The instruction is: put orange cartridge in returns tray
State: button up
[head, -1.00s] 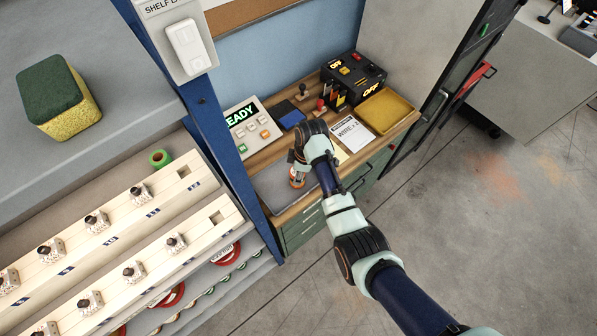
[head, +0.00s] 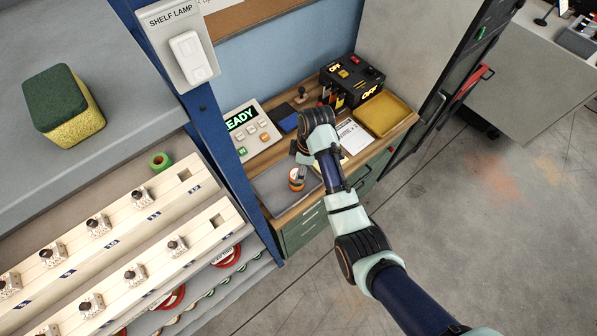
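A small orange, banded cylinder (head: 297,182), which looks like the orange cartridge, stands at the right part of a flat grey tray or mat (head: 268,190) on the wooden bench. My gripper (head: 301,165) points down just above and behind it, partly hidden by my wrist. I cannot tell whether its fingers touch the cylinder or how far apart they are. A yellow tray (head: 388,113) lies empty at the bench's right end. No label shows which tray is for returns.
A blue post (head: 222,140) borders the bench's left.

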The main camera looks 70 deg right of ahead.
jog(key=r, duration=0.3)
jog(key=s+r, duration=0.1)
jog(key=r, duration=0.1)
jog(key=shift+d+r, duration=0.1)
jog(key=shift+r, duration=0.2)
